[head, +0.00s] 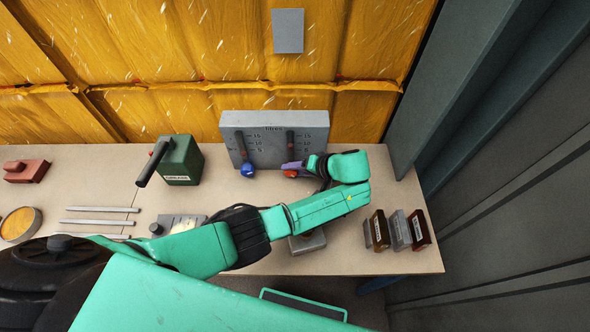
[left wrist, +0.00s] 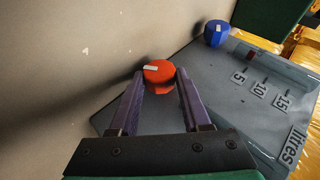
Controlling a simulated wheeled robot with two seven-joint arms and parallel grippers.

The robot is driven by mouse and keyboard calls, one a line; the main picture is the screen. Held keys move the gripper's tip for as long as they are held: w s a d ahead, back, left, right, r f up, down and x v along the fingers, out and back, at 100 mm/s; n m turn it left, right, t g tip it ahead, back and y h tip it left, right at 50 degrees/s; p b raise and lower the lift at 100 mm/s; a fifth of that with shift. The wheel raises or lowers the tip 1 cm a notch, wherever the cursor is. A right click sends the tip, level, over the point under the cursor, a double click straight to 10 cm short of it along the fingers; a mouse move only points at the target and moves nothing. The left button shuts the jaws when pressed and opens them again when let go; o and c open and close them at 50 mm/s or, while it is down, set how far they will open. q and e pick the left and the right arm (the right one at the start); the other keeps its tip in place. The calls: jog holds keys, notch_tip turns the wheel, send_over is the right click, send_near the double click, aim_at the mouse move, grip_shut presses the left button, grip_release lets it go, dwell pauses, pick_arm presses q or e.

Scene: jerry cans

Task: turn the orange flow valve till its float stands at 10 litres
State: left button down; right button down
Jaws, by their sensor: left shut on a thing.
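The orange valve (head: 291,173) is a round knob with a pale mark, low on the front of the grey gauge panel (head: 318,128). In the left wrist view the orange valve (left wrist: 158,72) sits between the purple fingertips. My left gripper (head: 294,167) is shut on it; it also shows in the left wrist view (left wrist: 160,78). The panel has two upright slots with scales marked 5, 10 and 15 litres. The right slot (head: 290,141) is above the orange valve; its float's exact level is too small to tell. My right gripper is not in view.
A blue valve (head: 248,170) is left of the orange one. Pale bars (head: 100,209) and a round tin (head: 19,225) lie further left. Several small upright blocks (head: 399,230) stand at right. My left arm crosses the table.

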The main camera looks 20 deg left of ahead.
pick_arm(q)
jog(key=shift+c, duration=1.8)
grip_release()
